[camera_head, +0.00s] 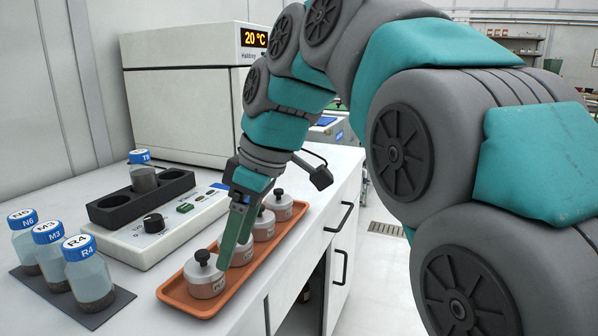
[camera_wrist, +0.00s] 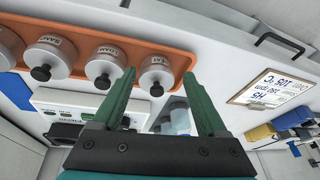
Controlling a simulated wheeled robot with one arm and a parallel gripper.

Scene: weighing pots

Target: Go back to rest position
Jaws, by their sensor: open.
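My gripper (camera_head: 232,258) points down over the orange tray (camera_head: 180,297) in the head view, its two green fingers apart. The tray lies on the white bench and holds several grey-white pots with black knobs in a row. The nearest pot (camera_head: 206,278) stands just left of the fingers, which partly cover the second pot (camera_head: 243,255). In the wrist view my gripper (camera_wrist: 159,72) is open. The end pot (camera_wrist: 157,69) shows between its fingertips, with nothing visibly clamped. The tray (camera_wrist: 110,38) and other pots run to the left there.
Labelled jars, including the R4 jar (camera_head: 90,278), stand on a dark mat at left. A control unit (camera_head: 140,237) with a black holder (camera_head: 110,208) and one jar stands behind the tray. A large oven-like box (camera_head: 180,105) is at the back. The floor right of the bench is clear.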

